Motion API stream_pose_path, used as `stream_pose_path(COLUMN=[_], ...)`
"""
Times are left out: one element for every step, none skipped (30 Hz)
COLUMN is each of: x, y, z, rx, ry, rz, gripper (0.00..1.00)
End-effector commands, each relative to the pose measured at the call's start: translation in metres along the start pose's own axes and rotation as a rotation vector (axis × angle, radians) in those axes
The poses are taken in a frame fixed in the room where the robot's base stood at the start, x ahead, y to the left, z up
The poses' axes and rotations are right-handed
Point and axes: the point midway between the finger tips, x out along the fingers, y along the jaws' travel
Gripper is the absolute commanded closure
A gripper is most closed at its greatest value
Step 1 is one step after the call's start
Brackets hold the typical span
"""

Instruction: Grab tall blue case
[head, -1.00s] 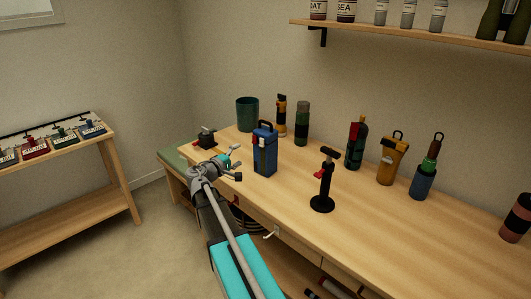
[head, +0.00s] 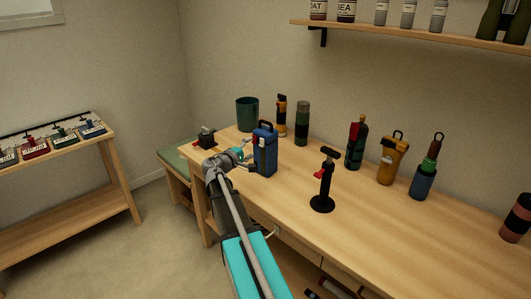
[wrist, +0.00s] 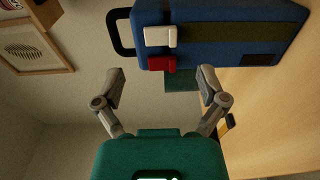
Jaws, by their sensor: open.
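The tall blue case (head: 265,152) stands upright on the wooden workbench, with a dark handle on top. In the wrist view the case (wrist: 225,30) lies sideways across the top of the picture, with its black handle at left and a white and a red latch on its side. My gripper (head: 246,162) is just left of the case in the head view. In the wrist view my gripper (wrist: 162,78) has its two fingers spread wide, with nothing between them. The case appears just beyond the fingertips; I cannot tell whether they touch it.
Behind the case stand a green cup (head: 248,114), a yellow-and-black flashlight (head: 281,118) and a dark cylinder (head: 302,123). A black stand (head: 323,185) with a red part is to the right. A small dark device (head: 206,138) sits at the bench's left end.

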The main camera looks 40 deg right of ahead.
Motion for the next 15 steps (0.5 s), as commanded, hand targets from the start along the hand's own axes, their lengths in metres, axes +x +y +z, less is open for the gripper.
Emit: stream_pose_path(x=[0.004,0.006,0.010,0.013,0.017,0.022,0.025,0.029,0.034,0.037,0.040,0.043,0.045,0.047,0.048], y=[0.000,0.000,-0.001,-0.001,-0.001,-0.001,-0.001,-0.001,-0.001,-0.001,-0.001,-0.001,-0.001,-0.001,-0.001], z=[0.000,0.000,0.000,0.001,0.001,0.002,0.002,0.003,0.002,0.002,0.002,0.002,0.003,0.003,0.003], rx=[0.000,0.000,0.000,0.000,0.000,0.000,0.000,0.000,0.000,0.000,0.000,0.000,0.000,0.000,0.000], ry=[-0.001,-0.001,-0.001,-0.001,-0.001,-0.002,-0.002,-0.002,-0.001,-0.001,-0.001,-0.001,-0.001,-0.001,-0.001], rz=[0.000,0.000,0.000,0.000,0.000,0.000,0.000,0.000,0.000,0.000,0.000,0.000,0.000,0.000,0.000], gripper=[0.09,0.09,0.09,0.09,0.09,0.09,0.09,0.09,0.09,0.09,0.09,0.09,0.09,0.09,0.09])
